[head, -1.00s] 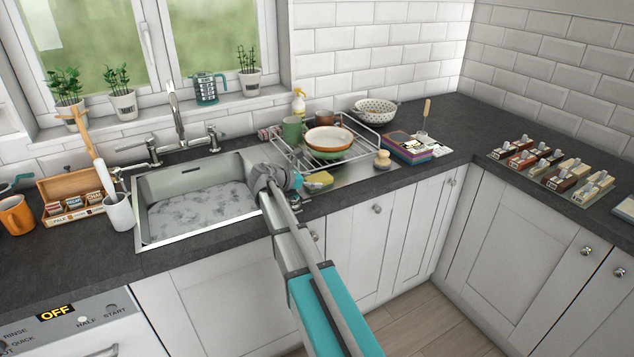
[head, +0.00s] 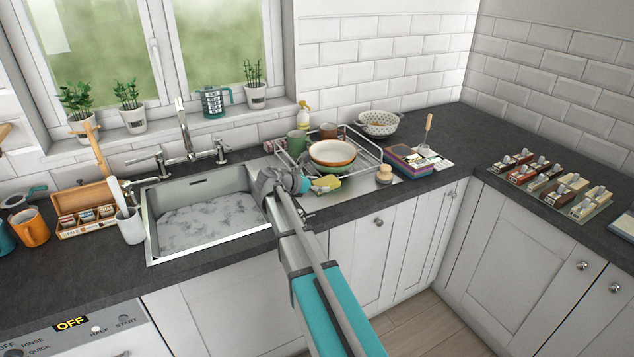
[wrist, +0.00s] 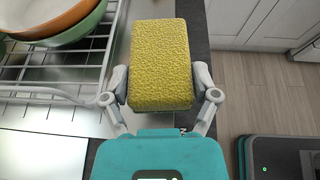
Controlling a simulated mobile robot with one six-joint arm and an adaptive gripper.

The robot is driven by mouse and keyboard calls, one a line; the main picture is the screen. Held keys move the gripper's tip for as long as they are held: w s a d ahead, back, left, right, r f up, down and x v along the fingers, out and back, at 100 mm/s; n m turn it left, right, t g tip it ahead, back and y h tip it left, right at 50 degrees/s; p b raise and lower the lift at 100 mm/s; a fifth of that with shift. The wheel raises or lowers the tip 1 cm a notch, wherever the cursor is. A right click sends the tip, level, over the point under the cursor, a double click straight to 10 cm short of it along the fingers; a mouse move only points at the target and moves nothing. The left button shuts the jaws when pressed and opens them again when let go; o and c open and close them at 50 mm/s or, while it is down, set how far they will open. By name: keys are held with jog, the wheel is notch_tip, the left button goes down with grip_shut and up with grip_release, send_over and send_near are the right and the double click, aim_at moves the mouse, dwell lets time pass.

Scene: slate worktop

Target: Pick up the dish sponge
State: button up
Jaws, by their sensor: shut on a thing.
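The dish sponge (wrist: 160,65) is a yellow block with a thin green edge, seen large in the wrist view. My gripper (wrist: 161,88) is shut on it, with one grey finger against each side. In the head view the yellow sponge (head: 328,182) shows just right of my gripper (head: 308,184), in front of the dish rack. My arm hides part of the gripper there. I cannot tell its exact height above the worktop.
A wire dish rack (head: 367,152) with an orange-and-green bowl (head: 332,154) stands just behind the sponge. The sink (head: 207,214) lies to the left. A wooden-topped brush (head: 384,174) and stacked books (head: 415,160) stand to the right. Worktop farther right is partly clear.

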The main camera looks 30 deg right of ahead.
jog(key=s+r+p, duration=0.6)
jog(key=s+r, duration=0.1)
jog(key=s, duration=0.4)
jog(key=shift+s, duration=0.3)
